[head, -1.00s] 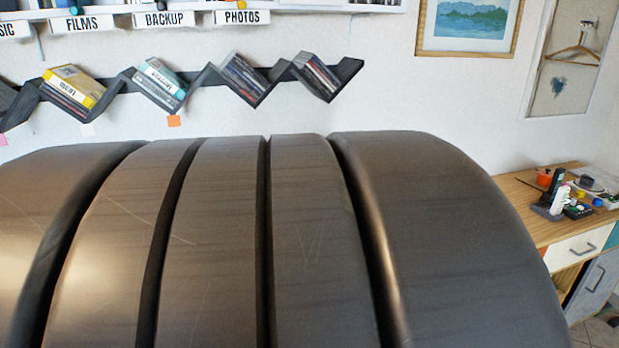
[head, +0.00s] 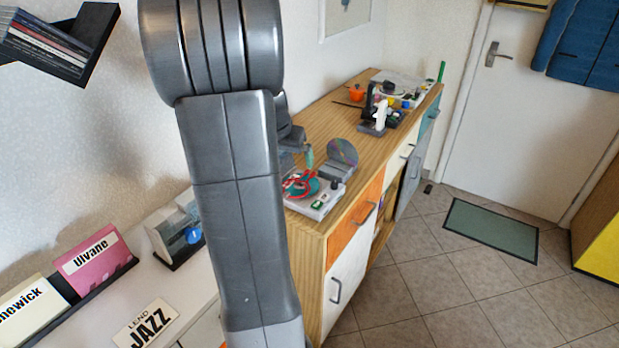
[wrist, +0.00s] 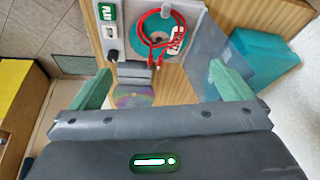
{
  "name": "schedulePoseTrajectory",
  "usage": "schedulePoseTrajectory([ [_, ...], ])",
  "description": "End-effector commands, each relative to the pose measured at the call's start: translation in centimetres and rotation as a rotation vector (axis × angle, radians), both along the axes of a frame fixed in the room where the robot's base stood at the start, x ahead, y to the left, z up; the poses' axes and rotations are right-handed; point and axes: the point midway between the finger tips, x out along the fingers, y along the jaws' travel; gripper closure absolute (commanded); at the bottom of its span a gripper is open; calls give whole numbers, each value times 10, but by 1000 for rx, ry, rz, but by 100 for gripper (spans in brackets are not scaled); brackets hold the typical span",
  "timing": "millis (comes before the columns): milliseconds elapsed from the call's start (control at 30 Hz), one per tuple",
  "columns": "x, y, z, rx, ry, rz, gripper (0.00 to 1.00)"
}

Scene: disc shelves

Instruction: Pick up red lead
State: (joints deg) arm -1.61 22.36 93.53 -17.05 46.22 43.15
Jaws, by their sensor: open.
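The red lead (wrist: 152,26) lies in a loose coil over a teal disc (wrist: 180,43) on a grey player in the wrist view. A white tag with red marks is beside the coil. The lead also shows in the head view (head: 298,186), partly hidden by my arm. My gripper (wrist: 160,72) is open, its two green fingers wide apart with nothing held between them. The lead appears beyond the fingertips, between them in the picture. In the head view only a bit of a green finger (head: 309,156) shows, near the player.
A shiny disc (head: 343,152) leans in a grey stand beside the player (head: 322,207). Farther along the wooden cabinet (head: 345,185) are a black-and-white device (head: 379,112) and an orange cup (head: 356,93). A teal box (wrist: 258,62) shows at right in the wrist view.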

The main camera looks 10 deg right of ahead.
Motion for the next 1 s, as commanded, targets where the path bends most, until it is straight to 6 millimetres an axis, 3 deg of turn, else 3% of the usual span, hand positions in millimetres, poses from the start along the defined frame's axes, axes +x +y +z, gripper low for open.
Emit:
schedulePoseTrajectory([
  [400,21,-14,-65,-1,6,-1,0],
  [733,28,-17,-84,0,5,1,0],
  [1000,40,-22,-115,-1,7,0,0],
])
